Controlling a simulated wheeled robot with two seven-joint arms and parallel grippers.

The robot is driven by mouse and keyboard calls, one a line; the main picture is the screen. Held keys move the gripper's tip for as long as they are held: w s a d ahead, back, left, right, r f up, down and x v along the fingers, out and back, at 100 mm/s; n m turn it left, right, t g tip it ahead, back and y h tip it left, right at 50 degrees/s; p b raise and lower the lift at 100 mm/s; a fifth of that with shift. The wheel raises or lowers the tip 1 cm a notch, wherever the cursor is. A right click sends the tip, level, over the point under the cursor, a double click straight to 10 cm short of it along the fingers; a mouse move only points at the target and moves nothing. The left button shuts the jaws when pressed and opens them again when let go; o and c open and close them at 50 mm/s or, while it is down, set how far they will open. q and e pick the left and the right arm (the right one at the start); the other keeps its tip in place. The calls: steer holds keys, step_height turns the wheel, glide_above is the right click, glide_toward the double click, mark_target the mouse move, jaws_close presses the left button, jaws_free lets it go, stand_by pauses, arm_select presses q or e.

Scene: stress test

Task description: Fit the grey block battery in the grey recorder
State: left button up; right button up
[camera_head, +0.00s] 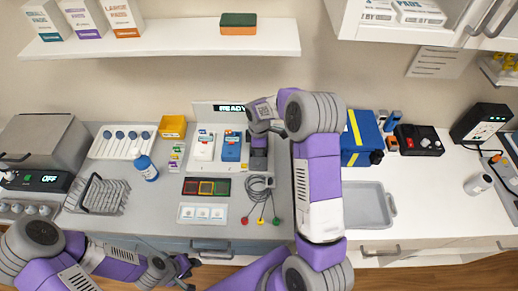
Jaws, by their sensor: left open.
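A white dock (217,108) with a lit READY display stands at the back of the counter. A white device (204,149) and a blue device (231,152) are in front of it. A dark grey device (259,161), possibly the grey recorder, is to their right, partly hidden by my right gripper. My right gripper (258,142) points down right over it; its fingertips are too small and covered to read. I cannot make out the grey block battery. My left gripper (187,272) is open and empty low in the picture, in front of the counter edge.
Grey cables (259,187) with coloured ends, a tray of coloured squares (207,187) and a white panel (203,213) lie in front of the devices. A blue bottle (146,168) and wire rack (101,194) are left. A grey tray (368,206) is right of my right arm.

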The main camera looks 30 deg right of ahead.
steer(key=shift+r, duration=0.15)
steer(key=shift+r+p, duration=1.4)
steer(key=shift+r, duration=0.5)
steer(key=o, duration=0.6)
steer(key=shift+c, duration=0.2)
steer(key=shift+r+p, duration=1.05)
steer(key=shift+r, duration=0.45)
